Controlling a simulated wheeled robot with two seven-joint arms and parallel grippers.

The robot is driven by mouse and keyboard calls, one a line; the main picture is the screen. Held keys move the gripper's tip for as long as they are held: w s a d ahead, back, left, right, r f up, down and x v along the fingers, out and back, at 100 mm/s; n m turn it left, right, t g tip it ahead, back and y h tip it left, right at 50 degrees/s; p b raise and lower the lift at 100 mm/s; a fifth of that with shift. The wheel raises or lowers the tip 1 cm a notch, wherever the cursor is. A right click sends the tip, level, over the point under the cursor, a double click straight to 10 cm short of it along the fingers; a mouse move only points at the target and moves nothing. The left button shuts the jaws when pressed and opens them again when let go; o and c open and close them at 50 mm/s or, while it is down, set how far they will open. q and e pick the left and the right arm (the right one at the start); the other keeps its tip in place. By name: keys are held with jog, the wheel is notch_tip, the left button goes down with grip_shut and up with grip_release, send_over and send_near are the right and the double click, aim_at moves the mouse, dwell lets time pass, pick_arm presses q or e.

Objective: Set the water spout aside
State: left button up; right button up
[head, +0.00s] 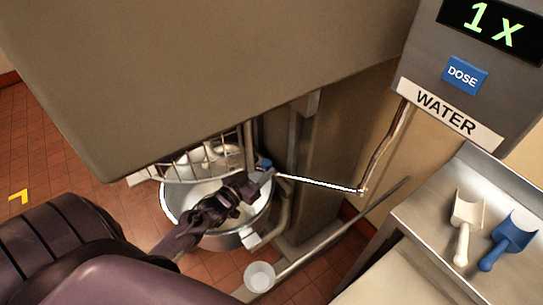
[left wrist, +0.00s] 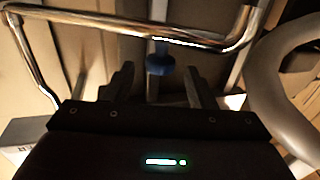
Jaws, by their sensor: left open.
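The water spout (head: 320,184) is a thin bright pipe. It drops from the WATER box, bends and reaches left to the mixing bowl (head: 167,212). In the left wrist view a chrome pipe (left wrist: 120,26) crosses above the fingers and bends at both sides. My left gripper (head: 260,176) is over the bowl, by the spout's left end, and is open. A blue knob (head: 265,163) is beside its fingertips. In the left wrist view a blue piece (left wrist: 160,65) on a grey stem sits between the open fingers (left wrist: 158,82); I cannot tell whether it joins the spout. My right gripper is not in view.
The large mixer head (head: 210,70) overhangs the bowl, with a wire guard (head: 190,165) below it. The WATER box (head: 450,118) has a blue DOSE button (head: 464,75). A white scoop (head: 466,220) and a blue scoop (head: 512,236) lie on the steel counter (head: 420,215). A white cup (head: 260,276) is in front.

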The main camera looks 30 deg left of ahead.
aim_at(270, 161)
pick_arm(q)
jog(key=w, duration=0.3)
jog(key=shift+w+d, duration=0.1)
jog(key=shift+d, duration=0.1)
jog(key=shift+w+d+f+p, duration=0.15)
jog(key=shift+w+p, duration=0.25)
jog(key=shift+w, duration=0.55)
jog(key=shift+c, duration=0.2)
jog(key=c, duration=0.5)
jog(key=shift+c, duration=1.1)
grip_shut()
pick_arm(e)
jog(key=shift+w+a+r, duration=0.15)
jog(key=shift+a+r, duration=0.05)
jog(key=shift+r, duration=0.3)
